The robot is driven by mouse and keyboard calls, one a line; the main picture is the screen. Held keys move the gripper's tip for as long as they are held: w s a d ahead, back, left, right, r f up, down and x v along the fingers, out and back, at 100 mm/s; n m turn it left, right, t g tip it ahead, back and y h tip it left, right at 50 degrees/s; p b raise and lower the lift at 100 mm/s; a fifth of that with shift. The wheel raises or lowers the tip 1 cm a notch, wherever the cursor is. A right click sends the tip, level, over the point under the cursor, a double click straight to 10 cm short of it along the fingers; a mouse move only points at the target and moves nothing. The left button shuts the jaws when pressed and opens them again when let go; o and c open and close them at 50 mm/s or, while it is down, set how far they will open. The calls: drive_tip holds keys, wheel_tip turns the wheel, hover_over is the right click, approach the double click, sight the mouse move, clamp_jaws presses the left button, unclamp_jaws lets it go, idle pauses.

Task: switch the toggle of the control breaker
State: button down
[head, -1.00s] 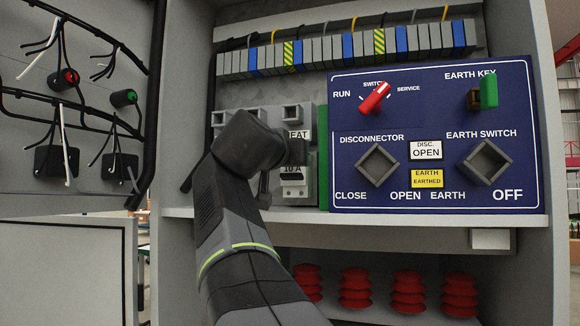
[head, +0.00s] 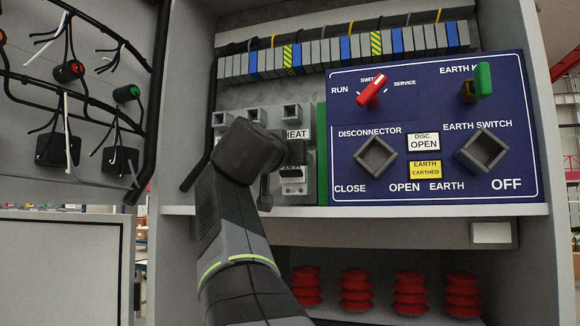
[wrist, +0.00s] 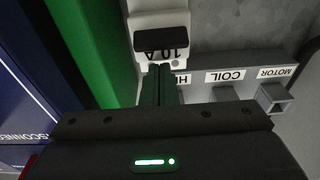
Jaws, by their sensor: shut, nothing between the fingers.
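A white breaker (wrist: 158,20) marked 10 A shows at the top of the wrist view, upside down, with a black toggle (wrist: 153,41). In the head view this breaker (head: 293,188) stands below the HEAT label, partly behind my wrist. My gripper (wrist: 160,70) is shut and empty. Its fingertips are at the breaker's lower part in the wrist picture, close to the toggle; I cannot tell if they touch it. In the head view the fingertips are hidden by my wrist. Whether this is the control breaker is not readable.
Square sockets labelled HEAT, COIL (wrist: 225,77) and MOTOR (wrist: 273,97) sit beside the breaker. A green strip (head: 322,155) and the blue panel (head: 430,62) stand right of it. A shelf edge (head: 400,209) runs below. The cabinet door (head: 75,185) is at left.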

sight(290, 174)
drive_tip(key=shift+w+f+b, duration=0.3)
drive_tip(key=shift+f+b, duration=0.6)
drive_tip(key=shift+f, duration=0.05)
drive_tip(key=shift+w+f+b, duration=0.25)
drive_tip(key=shift+f+b, duration=0.6)
drive_tip(key=shift+f, duration=0.05)
drive_tip(key=shift+s+a+r+h, duration=0.15)
drive_tip(key=shift+s+r, duration=0.05)
drive_tip(key=shift+s, duration=0.4)
drive_tip(key=shift+s+a+r+h, duration=0.15)
drive_tip(key=shift+s+r, duration=0.05)
drive_tip(key=shift+s, duration=0.35)
drive_tip(key=shift+w+d+f+t+b, duration=0.15)
drive_tip(key=shift+w+t+b, duration=0.2)
drive_tip(key=shift+b, duration=0.35)
drive_tip(key=shift+s+t+b, duration=0.3)
drive_tip(key=shift+t+b, duration=0.05)
drive_tip(key=shift+b, duration=0.7)
drive_tip(key=shift+w+f+t+b, duration=0.15)
drive_tip(key=shift+t+b, duration=0.25)
drive_tip(key=shift+b, duration=0.85)
drive_tip(key=b, duration=0.3)
drive_tip(key=shift+f+t+h, duration=0.15)
drive_tip(key=shift+t+h, duration=0.25)
drive_tip(key=shift+f+b, duration=0.1)
drive_tip(key=shift+b, duration=0.35)
drive_tip(key=shift+s+f+b, duration=0.1)
drive_tip(key=shift+s+b, duration=0.1)
drive_tip(key=shift+b, duration=0.3)
